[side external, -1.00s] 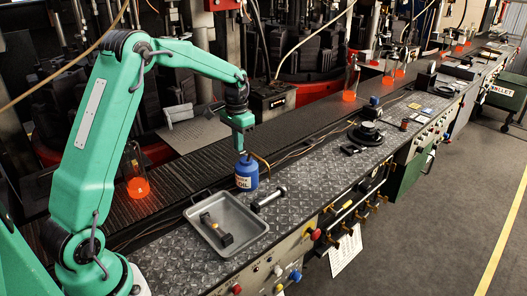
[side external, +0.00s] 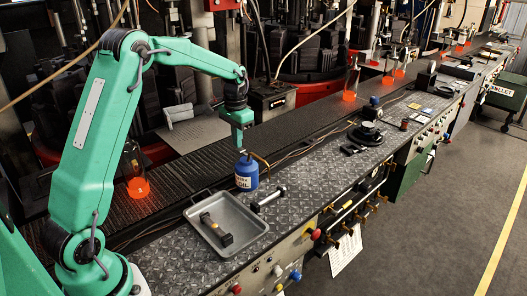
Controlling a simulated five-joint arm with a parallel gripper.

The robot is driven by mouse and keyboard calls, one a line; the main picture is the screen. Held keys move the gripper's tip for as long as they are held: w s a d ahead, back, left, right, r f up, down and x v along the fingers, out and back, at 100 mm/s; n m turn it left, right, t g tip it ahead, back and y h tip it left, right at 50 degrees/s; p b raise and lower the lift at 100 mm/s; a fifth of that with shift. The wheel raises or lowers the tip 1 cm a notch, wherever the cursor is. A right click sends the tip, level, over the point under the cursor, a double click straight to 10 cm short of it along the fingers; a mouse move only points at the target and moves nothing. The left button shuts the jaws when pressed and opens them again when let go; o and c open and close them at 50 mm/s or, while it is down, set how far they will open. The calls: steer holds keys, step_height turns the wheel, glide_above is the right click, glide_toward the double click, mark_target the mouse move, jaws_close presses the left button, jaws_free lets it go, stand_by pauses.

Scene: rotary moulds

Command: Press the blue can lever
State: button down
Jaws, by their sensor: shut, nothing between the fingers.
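The blue oil can (side external: 246,177) stands upright on the diamond-plate bench, with a white label reading OIL and a thin yellowish spout rising to the right. My gripper (side external: 242,150) points straight down directly over the top of the can. It is shut, and its tips are at the can's top. The lever is too small and too hidden behind the fingers to make out, so I cannot tell whether they touch it or how far it is pressed.
A grey metal tray (side external: 249,223) holding a dark tool (side external: 216,229) lies in front of the can. A dumbbell-shaped metal part (side external: 268,199) lies right of the tray. A dark round fixture (side external: 367,132) stands farther along the bench. Glowing orange pieces stand on the conveyor behind.

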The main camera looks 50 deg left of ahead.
stand_by(0.3)
step_height(320, 180, up, 14)
stand_by(0.8)
stand_by(0.5)
